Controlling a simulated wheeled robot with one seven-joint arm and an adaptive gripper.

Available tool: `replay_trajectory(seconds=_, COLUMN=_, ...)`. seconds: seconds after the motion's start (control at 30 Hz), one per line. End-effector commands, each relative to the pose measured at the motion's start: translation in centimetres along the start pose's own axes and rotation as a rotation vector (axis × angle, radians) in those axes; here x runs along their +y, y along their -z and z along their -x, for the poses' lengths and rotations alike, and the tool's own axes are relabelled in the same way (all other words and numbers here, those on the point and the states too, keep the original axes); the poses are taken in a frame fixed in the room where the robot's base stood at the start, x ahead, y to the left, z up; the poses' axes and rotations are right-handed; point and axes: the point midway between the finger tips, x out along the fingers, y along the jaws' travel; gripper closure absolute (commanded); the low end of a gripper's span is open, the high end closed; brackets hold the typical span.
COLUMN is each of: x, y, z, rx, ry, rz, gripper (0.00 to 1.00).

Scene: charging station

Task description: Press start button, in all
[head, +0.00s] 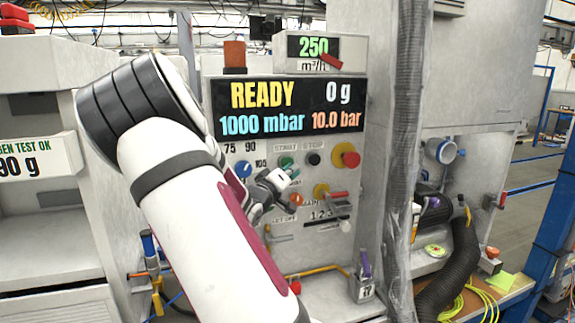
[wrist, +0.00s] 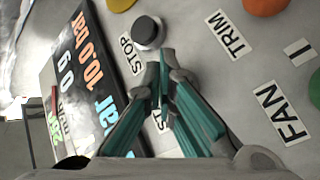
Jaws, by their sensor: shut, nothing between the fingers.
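The grey control panel carries a START label (head: 286,147) with a green button (head: 287,161) below it. My gripper (head: 290,175) is just below and in front of that button in the head view. In the wrist view my gripper (wrist: 165,58) has its teal-lined fingers shut together and empty. The fingers cover most of the START label there, and the green start button is hidden behind them. I cannot tell whether the fingertips touch the panel. The black stop button (wrist: 148,32) is beside the fingertips, with its STOP label (wrist: 131,54); it also shows in the head view (head: 314,159).
The display (head: 289,106) reads READY, 0 g, 1000 mbar and 10.0 bar. A red-and-yellow knob (head: 347,157) is right of the stop button, and a blue knob (head: 243,168) is left. A wrapped vertical pipe (head: 407,130) stands to the right of the panel.

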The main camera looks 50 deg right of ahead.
Motion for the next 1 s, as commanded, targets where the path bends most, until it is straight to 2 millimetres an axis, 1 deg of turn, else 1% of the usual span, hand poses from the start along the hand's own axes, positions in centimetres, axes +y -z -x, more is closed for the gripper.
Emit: replay_trajectory(seconds=1.0, x=-0.46, y=0.46, z=-0.66, rx=0.0, ry=-0.001, rz=0.0, gripper=1.0)
